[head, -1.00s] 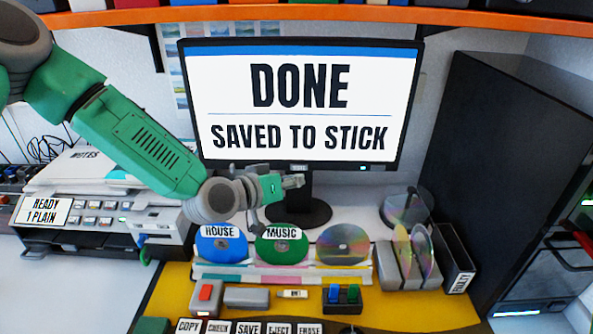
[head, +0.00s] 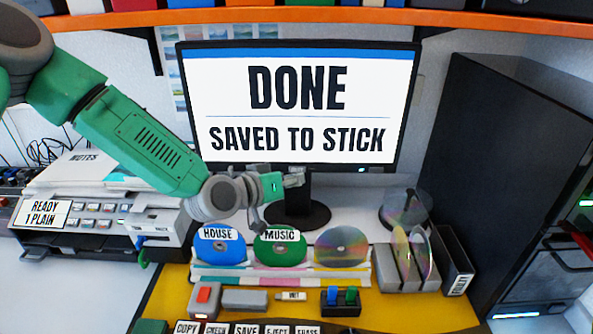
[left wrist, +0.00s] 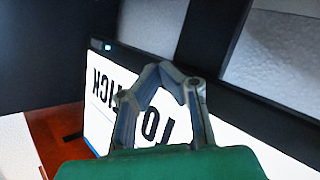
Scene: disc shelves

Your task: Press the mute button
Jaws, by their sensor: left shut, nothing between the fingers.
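No button that I can read as mute shows in either view. A row of labelled keys runs along the bottom edge of the head view, among them COPY (head: 186,328), SAVE (head: 246,330) and EJECT (head: 277,330). A small block with a red button (head: 204,297) sits on the yellow mat behind them. My left gripper (head: 293,180) is shut and empty, in front of the monitor's lower edge and above the discs. Its fingers (left wrist: 160,75) also show in the left wrist view, before the screen. My right gripper is not in view.
The monitor (head: 300,105) reads DONE, SAVED TO STICK. A disc rack (head: 280,281), a block with two blue and green switches (head: 341,302) and a grey disc holder (head: 408,277) stand in front. A printer (head: 95,215) is left, a dark tower (head: 490,150) right.

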